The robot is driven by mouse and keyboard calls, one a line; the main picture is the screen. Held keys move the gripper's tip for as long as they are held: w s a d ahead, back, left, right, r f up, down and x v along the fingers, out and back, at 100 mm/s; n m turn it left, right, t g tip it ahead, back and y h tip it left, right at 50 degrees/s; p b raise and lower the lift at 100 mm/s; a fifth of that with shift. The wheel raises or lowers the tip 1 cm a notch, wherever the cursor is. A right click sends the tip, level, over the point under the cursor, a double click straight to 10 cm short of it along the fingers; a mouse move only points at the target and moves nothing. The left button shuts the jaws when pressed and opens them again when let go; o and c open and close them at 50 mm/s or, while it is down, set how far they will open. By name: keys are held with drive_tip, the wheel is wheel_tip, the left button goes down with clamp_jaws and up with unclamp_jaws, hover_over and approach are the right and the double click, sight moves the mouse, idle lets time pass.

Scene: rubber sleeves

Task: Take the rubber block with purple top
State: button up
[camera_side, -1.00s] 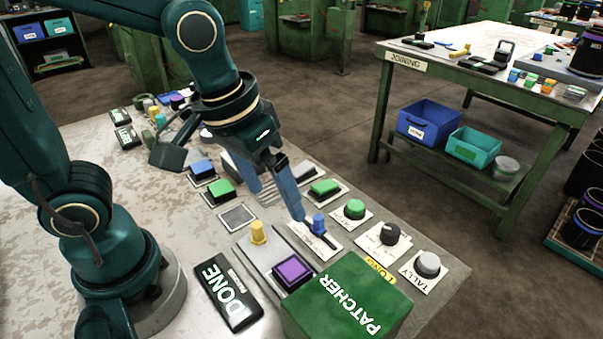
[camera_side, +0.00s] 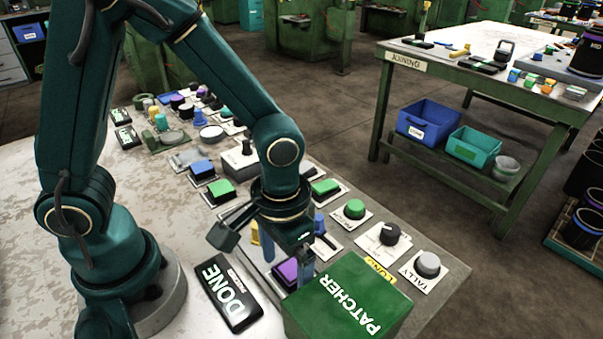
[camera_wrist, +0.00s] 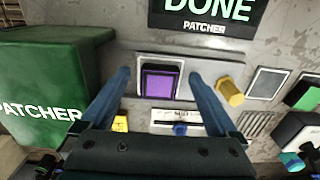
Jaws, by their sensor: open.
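The rubber block with the purple top (camera_side: 286,273) sits on a grey plate beside the green PATCHER box. In the side view my gripper partly hides it. In the wrist view the purple block (camera_wrist: 160,82) lies between my two blue fingers, nearer the far ends. My gripper (camera_wrist: 160,85) is open, with one finger on each side of the block and visible gaps. In the side view my gripper (camera_side: 283,255) hangs over the block from above. Whether the fingertips are down beside the block or still above it I cannot tell.
The green PATCHER box (camera_side: 345,300) stands close by the block. A yellow peg (camera_wrist: 230,91) stands on the plate on the other side. A blue knob (camera_side: 320,222), green button (camera_side: 354,209) and TALLY knob (camera_side: 427,264) stand behind.

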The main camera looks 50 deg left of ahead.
drive_tip(key=shift+f, duration=0.1)
clamp_jaws()
idle(0.3)
